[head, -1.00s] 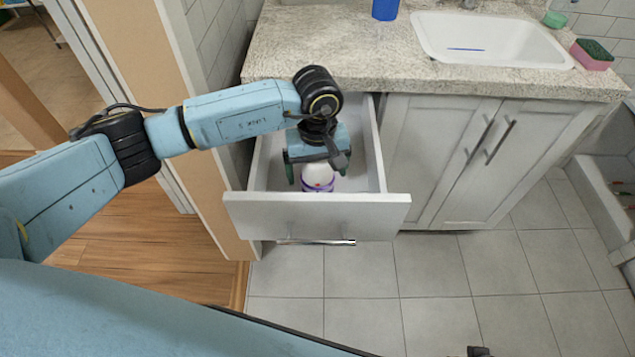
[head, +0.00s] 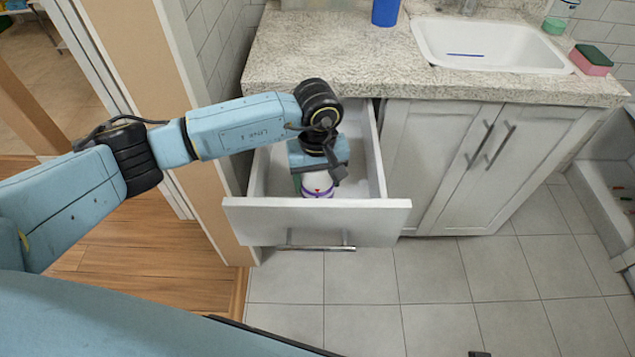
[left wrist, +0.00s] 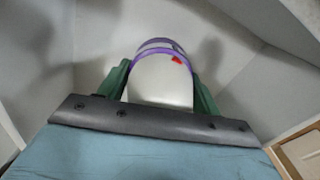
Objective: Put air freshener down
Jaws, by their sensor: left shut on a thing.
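The air freshener (head: 318,186) is white with a purple band and a small red mark. In the head view it is inside the open drawer (head: 318,220), partly hidden under my left gripper (head: 316,180). The left wrist view shows the air freshener (left wrist: 160,80) between the green fingers of my left gripper (left wrist: 160,88), which is shut on it. Drawer walls surround it there. I cannot tell whether its base touches the drawer bottom. My right gripper is not in view.
The drawer is pulled out below the stone countertop (head: 330,60). A blue cup (head: 385,12), a sink (head: 490,45) and a sponge (head: 591,60) are on top. Closed cabinet doors (head: 470,165) stand right of the drawer. Tiled floor in front is clear.

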